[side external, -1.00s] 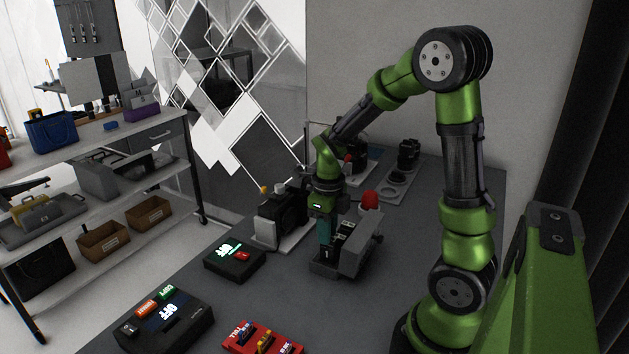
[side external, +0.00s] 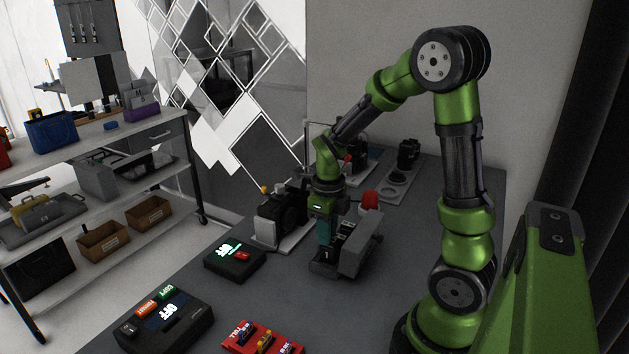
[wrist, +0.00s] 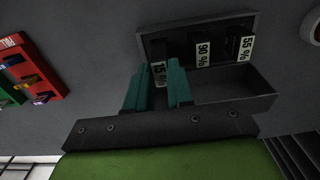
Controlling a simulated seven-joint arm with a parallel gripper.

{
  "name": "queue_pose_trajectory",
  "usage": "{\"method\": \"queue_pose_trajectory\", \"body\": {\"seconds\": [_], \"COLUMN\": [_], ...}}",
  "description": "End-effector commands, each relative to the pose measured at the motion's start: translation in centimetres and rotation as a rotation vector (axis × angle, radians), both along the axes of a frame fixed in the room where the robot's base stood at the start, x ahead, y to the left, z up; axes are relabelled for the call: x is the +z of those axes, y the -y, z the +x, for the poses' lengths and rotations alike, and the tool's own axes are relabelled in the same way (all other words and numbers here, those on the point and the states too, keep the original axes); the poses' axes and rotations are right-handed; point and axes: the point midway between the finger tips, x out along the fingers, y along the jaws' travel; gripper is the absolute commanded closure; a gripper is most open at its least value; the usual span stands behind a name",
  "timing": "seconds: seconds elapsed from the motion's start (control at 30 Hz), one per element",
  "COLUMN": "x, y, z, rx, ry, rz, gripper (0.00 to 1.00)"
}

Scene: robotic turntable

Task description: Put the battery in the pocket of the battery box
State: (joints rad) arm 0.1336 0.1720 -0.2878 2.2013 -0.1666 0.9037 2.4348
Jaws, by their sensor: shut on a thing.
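The dark grey battery box (side external: 358,250) stands on the table beneath my gripper (side external: 325,240). In the wrist view the box (wrist: 258,88) holds dark batteries with white labels: a 90 % battery (wrist: 203,52) and a 55 % battery (wrist: 244,45) stand to the right of my fingers. My gripper (wrist: 159,70), with teal fingers, is shut on the battery labelled 15 % (wrist: 159,72), at the left end of the row. The fingers and the box walls hide its lower end, so I cannot tell how deep it sits.
A black box with a lit green display (side external: 235,258) and a larger black button box (side external: 165,322) lie to the left. A red tray (side external: 262,340) is at the front. A black device on a white base (side external: 280,218) and a red knob (side external: 370,201) stand close by.

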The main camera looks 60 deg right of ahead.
Motion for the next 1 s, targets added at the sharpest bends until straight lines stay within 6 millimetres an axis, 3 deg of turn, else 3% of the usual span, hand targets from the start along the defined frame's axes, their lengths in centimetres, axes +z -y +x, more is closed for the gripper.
{"method": "queue_pose_trajectory", "body": {"seconds": [1.0], "x": [-2.6], "y": [0.0], "z": [0.0], "rx": [0.000], "ry": [-0.001], "rz": [0.001], "gripper": [1.00]}}
